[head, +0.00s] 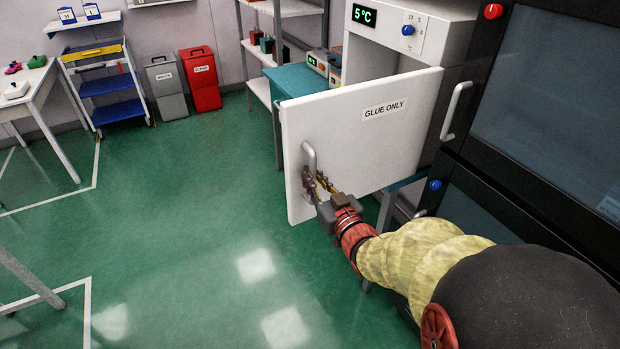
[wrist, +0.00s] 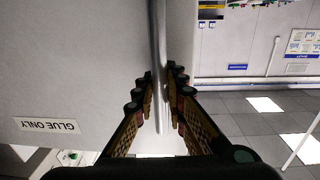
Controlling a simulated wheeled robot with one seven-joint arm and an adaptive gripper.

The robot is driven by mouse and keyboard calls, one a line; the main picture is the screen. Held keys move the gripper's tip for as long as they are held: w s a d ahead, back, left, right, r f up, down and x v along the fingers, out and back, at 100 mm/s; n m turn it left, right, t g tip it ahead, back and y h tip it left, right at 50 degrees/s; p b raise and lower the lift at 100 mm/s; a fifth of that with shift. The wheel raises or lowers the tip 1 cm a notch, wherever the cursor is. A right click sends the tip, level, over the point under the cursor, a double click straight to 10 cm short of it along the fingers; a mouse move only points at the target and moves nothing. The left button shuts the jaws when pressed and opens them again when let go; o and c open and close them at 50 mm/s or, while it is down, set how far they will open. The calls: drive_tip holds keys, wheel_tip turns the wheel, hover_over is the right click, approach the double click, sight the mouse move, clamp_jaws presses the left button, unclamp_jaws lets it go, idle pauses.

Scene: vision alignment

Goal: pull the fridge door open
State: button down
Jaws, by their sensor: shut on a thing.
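The white fridge door (head: 370,140), labelled GLUE ONLY, stands swung out from the white fridge body (head: 385,45) in the head view. Its grey bar handle (head: 309,155) is near the door's left edge. My gripper (head: 318,183) is at the lower part of this handle. In the wrist view my gripper's fingers (wrist: 158,95) are on both sides of the handle (wrist: 157,60), shut on it. The door (wrist: 70,75) fills the left of that view, its label upside down.
A dark cabinet (head: 545,90) with a grey handle stands right of the fridge, close to my arm. Green floor (head: 180,220) is clear left of the door. A grey bin (head: 167,90), red bin (head: 201,80) and blue-shelved cart (head: 105,85) stand at the back.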

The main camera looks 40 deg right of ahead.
drive_tip(key=shift+s+r, duration=0.1)
drive_tip(key=shift+s, duration=0.2)
drive_tip(key=c, duration=1.8)
unclamp_jaws()
drive_tip(key=shift+c, duration=0.2)
drive_tip(key=s+a, duration=0.1)
drive_tip(key=s, duration=0.6)
drive_tip(key=shift+s, duration=0.2)
drive_tip(key=shift+a, duration=0.1)
